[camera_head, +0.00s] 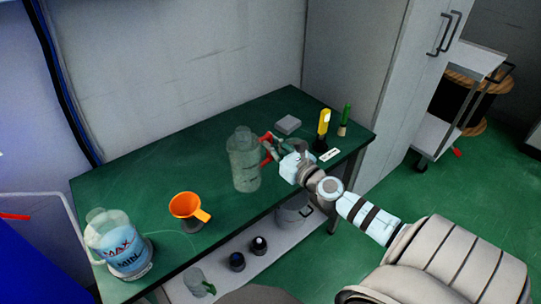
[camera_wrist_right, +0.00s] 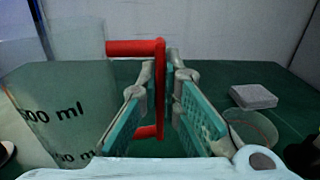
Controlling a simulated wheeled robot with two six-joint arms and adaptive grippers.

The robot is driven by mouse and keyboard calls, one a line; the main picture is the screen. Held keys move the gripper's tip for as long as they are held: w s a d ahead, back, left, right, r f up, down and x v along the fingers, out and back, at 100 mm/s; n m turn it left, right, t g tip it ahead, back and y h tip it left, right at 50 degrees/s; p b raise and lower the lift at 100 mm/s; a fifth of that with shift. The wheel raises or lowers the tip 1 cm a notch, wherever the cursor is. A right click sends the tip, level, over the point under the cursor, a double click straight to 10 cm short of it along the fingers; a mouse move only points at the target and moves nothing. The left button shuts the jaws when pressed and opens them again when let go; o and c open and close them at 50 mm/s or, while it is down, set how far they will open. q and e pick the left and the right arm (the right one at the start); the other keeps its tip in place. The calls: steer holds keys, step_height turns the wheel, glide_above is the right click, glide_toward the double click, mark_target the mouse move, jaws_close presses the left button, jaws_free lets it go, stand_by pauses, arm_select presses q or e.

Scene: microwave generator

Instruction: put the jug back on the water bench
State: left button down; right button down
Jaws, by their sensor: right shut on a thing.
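The jug (camera_head: 244,165) is clear, with a red handle (camera_head: 267,150) on its right side. It is upright over the middle of the green bench top (camera_head: 160,172); I cannot tell whether its base touches. My right gripper (camera_head: 285,160) is at the handle, coming from the right. In the right wrist view the gripper's teal pads (camera_wrist_right: 165,108) are shut on the red handle (camera_wrist_right: 140,47). The jug's see-through wall with "ml" marks (camera_wrist_right: 60,115) fills the left side there. My left gripper is not in view.
A container marked MAX and MIN (camera_head: 122,250) and an orange funnel (camera_head: 187,206) stand on the left of the bench. A grey block (camera_head: 287,125), a yellow tool (camera_head: 323,122) and a green-handled tool (camera_head: 345,115) are at its right. A lower shelf (camera_head: 268,257) holds several items.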

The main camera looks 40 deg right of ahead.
mark_target(271, 160)
step_height(271, 160, down, 4)
steer(key=b, duration=0.3)
steer(key=shift+s+r, duration=0.1)
steer(key=shift+r, duration=0.15)
steer(key=c, duration=2.2)
jaws_free()
steer(key=shift+f, duration=0.2)
steer(key=shift+c, duration=0.2)
steer(key=o, duration=0.5)
steer(key=shift+c, duration=0.2)
steer(key=shift+r, duration=0.1)
